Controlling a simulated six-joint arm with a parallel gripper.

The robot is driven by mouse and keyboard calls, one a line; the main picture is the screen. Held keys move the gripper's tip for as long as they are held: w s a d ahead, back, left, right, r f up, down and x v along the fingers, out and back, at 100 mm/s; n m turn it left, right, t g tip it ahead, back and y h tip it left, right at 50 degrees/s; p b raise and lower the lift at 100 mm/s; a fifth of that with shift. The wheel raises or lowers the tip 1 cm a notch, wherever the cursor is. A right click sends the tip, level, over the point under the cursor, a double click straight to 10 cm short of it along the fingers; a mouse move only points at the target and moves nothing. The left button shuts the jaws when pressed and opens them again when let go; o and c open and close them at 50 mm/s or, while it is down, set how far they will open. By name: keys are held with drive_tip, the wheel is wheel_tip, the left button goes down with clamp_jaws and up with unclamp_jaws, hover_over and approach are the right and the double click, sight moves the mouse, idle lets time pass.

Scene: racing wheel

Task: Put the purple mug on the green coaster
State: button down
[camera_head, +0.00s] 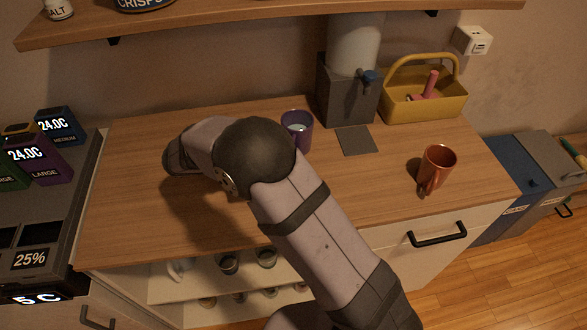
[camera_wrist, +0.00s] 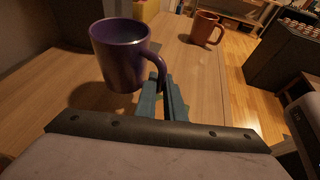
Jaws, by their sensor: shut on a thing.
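The purple mug (camera_head: 299,126) is upright over the wooden counter, partly hidden by my arm in the head view. In the wrist view the purple mug (camera_wrist: 120,58) fills the upper left, with its handle toward my gripper. My gripper (camera_wrist: 161,86) is shut on the handle. A shadow lies on the counter beside the mug; whether its base is clear of the wood is hard to tell. In the head view my gripper is hidden behind my arm.
An orange mug (camera_head: 436,168) stands on the right of the counter (camera_head: 130,190). A grey dispenser (camera_head: 345,95) with a dark square mat (camera_head: 357,141) before it and a yellow basket (camera_head: 425,100) stand at the back. A shelf (camera_head: 250,22) hangs above. The counter's left is clear.

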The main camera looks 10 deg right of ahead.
drive_tip(key=s+a+r+n+t+y+p, duration=0.1)
drive_tip(key=s+r+t+p, duration=0.15)
drive_tip(key=r+p, duration=0.5)
drive_tip(key=s+a+r+n+t+p, duration=0.15)
drive_tip(key=s+r+p, duration=0.25)
drive_tip(key=r+p, duration=0.4)
drive_tip(key=s+d+f, duration=0.3)
drive_tip(key=d+f, duration=0.2)
drive_tip(key=f, duration=0.3)
drive_tip(key=shift+s+n+p, duration=0.2)
drive_tip(key=shift+n+p, duration=0.15)
drive_tip(key=shift+f+p, duration=0.7)
drive_tip(key=shift+f, duration=2.4)
drive_tip(key=shift+f+p, duration=0.55)
drive_tip(key=shift+f, duration=1.3)
